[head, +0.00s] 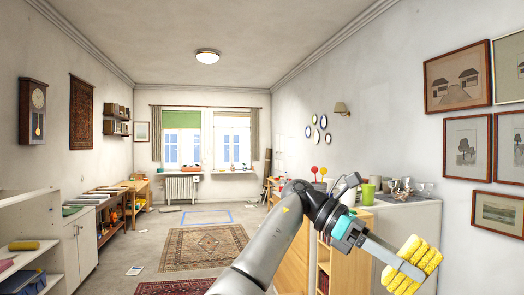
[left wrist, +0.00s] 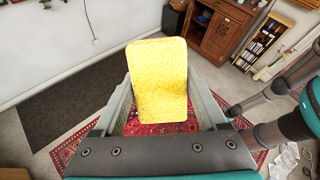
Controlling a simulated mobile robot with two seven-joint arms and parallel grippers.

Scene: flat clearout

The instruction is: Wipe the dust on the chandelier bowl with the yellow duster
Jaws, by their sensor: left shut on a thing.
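My left gripper (head: 411,268) is shut on the yellow duster (head: 425,254) at the lower right of the head view. In the left wrist view the duster (left wrist: 158,75) stands out flat between the two grey fingers. A round ceiling lamp with a pale, dark-rimmed bowl (head: 208,57) hangs far off at the top of the head view. It is the only ceiling light in view, and I cannot tell whether it is the chandelier bowl. No dust can be made out on it. The duster is well apart from it. My right gripper is not in view.
A pale wooden cabinet (head: 346,238) and a white counter with glasses and a green cup (head: 367,193) stand by my arm. Framed pictures (head: 457,79) hang on the right wall. A patterned rug (head: 204,246) lies on the open floor ahead. Low shelves line the left wall.

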